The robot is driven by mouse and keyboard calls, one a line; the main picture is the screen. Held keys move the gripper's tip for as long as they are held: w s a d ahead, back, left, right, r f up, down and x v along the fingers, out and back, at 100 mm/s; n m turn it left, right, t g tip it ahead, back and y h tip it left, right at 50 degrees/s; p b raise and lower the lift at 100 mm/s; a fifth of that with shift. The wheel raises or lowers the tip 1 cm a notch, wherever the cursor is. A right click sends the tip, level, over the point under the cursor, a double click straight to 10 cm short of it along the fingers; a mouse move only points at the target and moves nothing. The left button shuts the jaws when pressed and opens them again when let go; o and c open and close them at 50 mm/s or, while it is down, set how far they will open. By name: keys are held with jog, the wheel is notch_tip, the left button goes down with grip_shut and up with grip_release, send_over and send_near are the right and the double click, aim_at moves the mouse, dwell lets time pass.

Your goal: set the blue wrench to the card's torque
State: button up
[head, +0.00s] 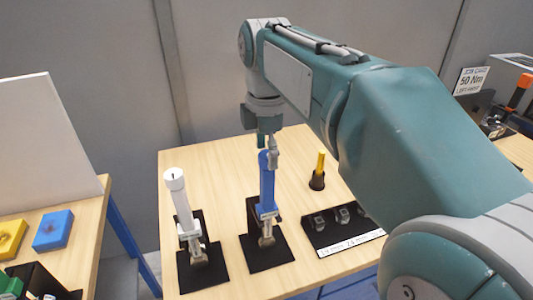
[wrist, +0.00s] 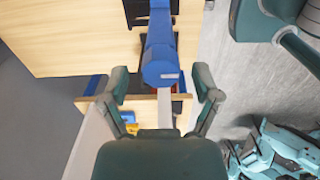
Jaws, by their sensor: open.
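The blue wrench (head: 267,185) stands upright in a black stand on the wooden table in the head view. Its blue handle end (wrist: 160,62) shows in the wrist view between my fingertips, with a gap on both sides. My gripper (wrist: 163,92) is open around or just beyond that end; I cannot tell the exact depth. In the head view my gripper (head: 268,148) is at the top of the blue handle. The card (head: 470,80) at the upper right reads "50 Nm"; its smaller lines are hard to read. The wrench's scale is not readable.
A white-handled wrench (head: 182,205) stands in its own black stand to the left. A yellow-handled tool (head: 319,170) in a black holder and a black tray (head: 340,222) of sockets are to the right. A side table (head: 85,225) holds yellow and blue blocks.

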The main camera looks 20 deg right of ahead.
jog(key=shift+f, duration=0.4)
grip_shut()
jog(key=shift+m, duration=0.3)
jog(key=m, duration=0.5)
jog(key=shift+f, duration=0.1)
jog(key=m, duration=1.2)
jog(key=shift+s+m, duration=0.1)
jog(key=shift+m, duration=0.3)
jog(key=m, duration=0.5)
jog(key=shift+m, duration=0.3)
